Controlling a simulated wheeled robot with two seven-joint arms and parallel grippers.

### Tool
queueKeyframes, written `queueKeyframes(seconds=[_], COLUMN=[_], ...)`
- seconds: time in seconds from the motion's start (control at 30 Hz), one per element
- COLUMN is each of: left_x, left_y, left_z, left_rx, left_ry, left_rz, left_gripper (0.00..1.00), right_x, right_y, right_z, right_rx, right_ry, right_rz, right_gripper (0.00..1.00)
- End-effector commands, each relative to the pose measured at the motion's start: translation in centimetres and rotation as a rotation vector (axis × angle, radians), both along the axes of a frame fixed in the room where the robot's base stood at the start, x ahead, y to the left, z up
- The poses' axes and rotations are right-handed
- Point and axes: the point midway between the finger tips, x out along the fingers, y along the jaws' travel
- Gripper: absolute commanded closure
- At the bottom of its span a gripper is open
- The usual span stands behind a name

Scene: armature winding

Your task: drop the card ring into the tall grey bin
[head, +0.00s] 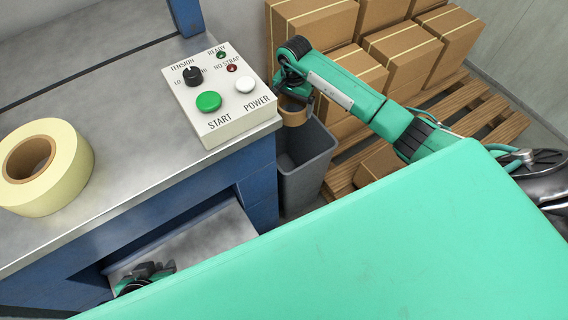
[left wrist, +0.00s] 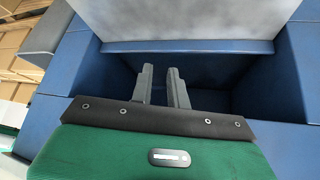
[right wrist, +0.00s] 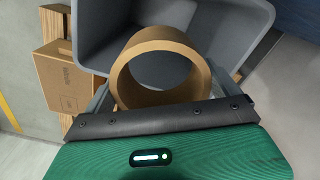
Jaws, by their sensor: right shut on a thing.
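The card ring (head: 293,113) is a short brown cardboard tube. My right gripper (head: 292,98) is shut on it, with one finger on each side in the right wrist view, where the ring (right wrist: 163,98) fills the space between the fingers. The tall grey bin (head: 304,178) stands on the floor beside the blue bench. The ring is held over the bin's mouth; the bin's grey wall (right wrist: 92,35) lies behind and below it in the right wrist view. My left gripper (left wrist: 162,84) is empty, its fingers apart, in front of the bench's recess.
A control box (head: 222,95) sits on the bench corner, left of the bin. A cream roll (head: 68,172) lies on the grey benchtop (head: 120,120). Cardboard boxes (head: 330,60) on a wooden pallet (head: 490,115) stand close behind and right of the bin.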

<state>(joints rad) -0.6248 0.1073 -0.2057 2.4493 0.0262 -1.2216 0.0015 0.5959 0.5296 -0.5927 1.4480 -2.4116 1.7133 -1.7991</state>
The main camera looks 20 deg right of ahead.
Motion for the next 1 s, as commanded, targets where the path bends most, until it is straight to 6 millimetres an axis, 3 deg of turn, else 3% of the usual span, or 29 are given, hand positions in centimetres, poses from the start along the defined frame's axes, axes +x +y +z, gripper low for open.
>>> queueKeyframes(seconds=[0.1, 0.4, 0.83, 0.87, 0.9, 1.0], left_x=[0.7, 2.0, 2.2, 2.2, 2.2, 2.2], left_y=[-1.2, -3.5, -4.0, -4.0, -4.0, -4.0], left_z=[-0.6, -0.7, -0.5, -0.5, -0.5, -0.5], left_rx=[-0.034, -0.104, -0.123, -0.123, -0.123, -0.123], left_ry=[-0.069, -0.207, -0.242, -0.242, -0.242, -0.241], left_rz=[-0.015, -0.038, -0.042, -0.042, -0.042, -0.042], left_gripper=[0.83, 0.83, 0.83, 0.83, 0.83, 0.83], right_x=[-0.1, 0.0, 0.0, 0.0, 0.0, 0.0], right_y=[0.1, 0.1, 0.0, 0.0, 0.0, 0.0], right_z=[-1.3, -2.8, -3.1, -3.1, -3.1, -3.1], right_rx=[0.002, 0.001, 0.000, 0.000, 0.000, 0.000], right_ry=[0.001, 0.000, 0.000, 0.000, 0.000, 0.000], right_rz=[0.000, 0.000, 0.000, 0.000, 0.000, 0.000], right_gripper=[0.32, 0.32, 0.32, 0.05, 0.00, 0.00])
